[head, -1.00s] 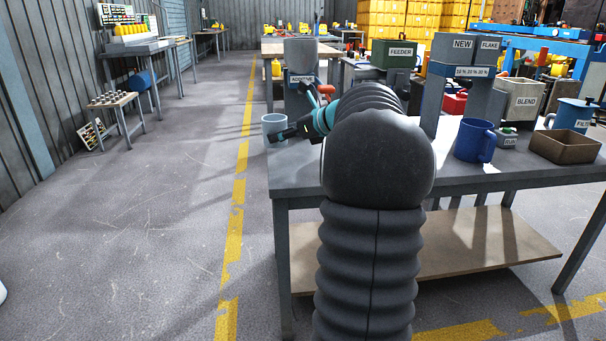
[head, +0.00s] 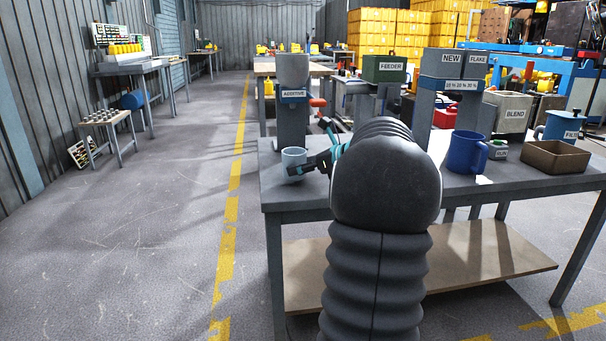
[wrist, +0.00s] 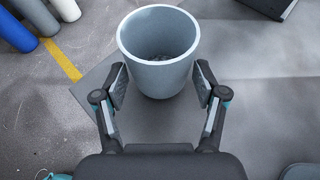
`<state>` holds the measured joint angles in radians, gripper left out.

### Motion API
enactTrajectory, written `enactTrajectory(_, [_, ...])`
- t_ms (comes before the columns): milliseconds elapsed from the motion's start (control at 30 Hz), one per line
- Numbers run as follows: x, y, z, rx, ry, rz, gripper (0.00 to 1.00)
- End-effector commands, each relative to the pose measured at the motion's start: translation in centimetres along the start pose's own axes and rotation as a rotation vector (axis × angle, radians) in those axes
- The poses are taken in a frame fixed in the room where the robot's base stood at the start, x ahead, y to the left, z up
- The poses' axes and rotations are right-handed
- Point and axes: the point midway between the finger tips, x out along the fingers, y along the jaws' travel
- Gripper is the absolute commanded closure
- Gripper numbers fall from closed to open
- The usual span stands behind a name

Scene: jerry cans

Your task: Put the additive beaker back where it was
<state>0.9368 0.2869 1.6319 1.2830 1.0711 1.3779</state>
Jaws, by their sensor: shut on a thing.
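The additive beaker, a pale blue-grey cup (head: 293,157), is upright near the left end of the grey workbench, in front of the grey dispenser labelled ADDITIVE (head: 292,115). In the wrist view the beaker (wrist: 157,75) is seen from above, with something dark and grainy at its bottom. My gripper (wrist: 161,84) is shut on the beaker, one finger against each side. In the head view my gripper (head: 308,168) reaches it from the right. I cannot tell whether its base touches the bench top.
The bench's left edge and corner (wrist: 85,90) lie close beside the beaker. To the right stand the NEW and FLAKE dispenser (head: 455,90), a blue mug (head: 464,153), a small labelled device (head: 498,151) and a brown tray (head: 556,157). The bench front is partly clear.

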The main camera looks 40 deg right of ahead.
Motion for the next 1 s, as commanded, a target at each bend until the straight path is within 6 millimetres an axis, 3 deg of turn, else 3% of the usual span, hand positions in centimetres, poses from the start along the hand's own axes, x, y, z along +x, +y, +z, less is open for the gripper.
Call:
enactTrajectory(100, [0.62,0.02,-1.42,0.001,0.000,0.000,0.78])
enactTrajectory(500, [0.80,0.02,-1.83,0.000,0.000,0.000,0.78])
enactTrajectory(533, [0.78,0.01,-1.79,-0.001,0.000,0.000,0.24])
enactTrajectory(600, [0.77,0.01,-1.76,-0.001,0.000,0.000,0.07])
enactTrajectory(1000, [0.65,0.01,-1.48,-0.001,-0.001,-0.001,0.04])
